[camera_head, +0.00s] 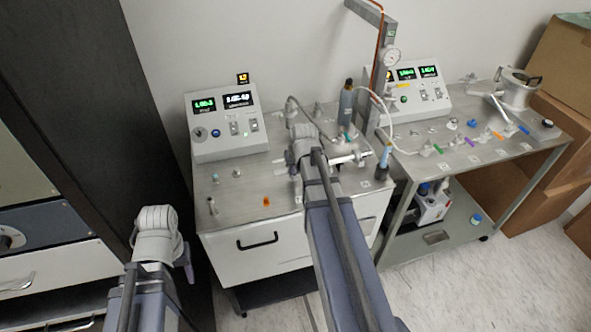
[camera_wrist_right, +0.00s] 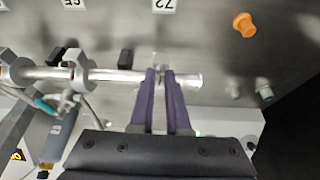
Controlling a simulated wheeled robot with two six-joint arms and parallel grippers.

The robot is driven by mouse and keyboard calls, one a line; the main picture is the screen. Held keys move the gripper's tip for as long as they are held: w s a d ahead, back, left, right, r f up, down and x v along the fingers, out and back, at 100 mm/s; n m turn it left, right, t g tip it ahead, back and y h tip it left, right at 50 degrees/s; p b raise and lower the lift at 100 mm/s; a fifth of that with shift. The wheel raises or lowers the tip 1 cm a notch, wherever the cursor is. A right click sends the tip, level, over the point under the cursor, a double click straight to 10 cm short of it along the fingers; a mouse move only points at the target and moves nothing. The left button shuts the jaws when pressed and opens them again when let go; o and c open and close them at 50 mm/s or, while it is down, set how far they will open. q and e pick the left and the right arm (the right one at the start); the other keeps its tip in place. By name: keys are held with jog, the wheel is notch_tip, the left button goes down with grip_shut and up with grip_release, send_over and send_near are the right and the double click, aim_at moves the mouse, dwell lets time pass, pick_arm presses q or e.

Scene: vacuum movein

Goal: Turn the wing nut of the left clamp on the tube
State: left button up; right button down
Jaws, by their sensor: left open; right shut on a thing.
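The tube (camera_wrist_right: 115,75) is a shiny horizontal pipe in the right wrist view; part of it shows in the head view (camera_head: 345,159) to the right of my right wrist. My right gripper (camera_wrist_right: 161,74) has its purple fingers close together at the tube's right end in the wrist view, shut on a small metallic part, seemingly the clamp's wing nut. The fingers hide most of that part and the clamp. In the head view my right arm hides these fingers. My left gripper (camera_head: 187,262) is low at the left; only a purple finger shows past the wrist.
Grey ring supports (camera_wrist_right: 76,70) hold the tube. An orange plug (camera_wrist_right: 244,24) lies on the bench top, also seen in the head view (camera_head: 266,201). A control box (camera_head: 226,123) stands at the back.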

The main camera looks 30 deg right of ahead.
jog(key=shift+w+a+m+g+h, duration=0.1)
jog(key=shift+m+g+h, duration=0.25)
jog(key=shift+m, duration=1.1)
jog(key=shift+a+m+g+h, duration=0.15)
jog(key=shift+m+h, duration=0.4)
jog(key=shift+m, duration=0.9)
jog(key=c, duration=0.9)
grip_release()
jog(key=shift+r, duration=0.1)
jog(key=p+v, duration=0.7)
jog(key=shift+a+r, duration=0.1)
jog(key=shift+r, duration=0.15)
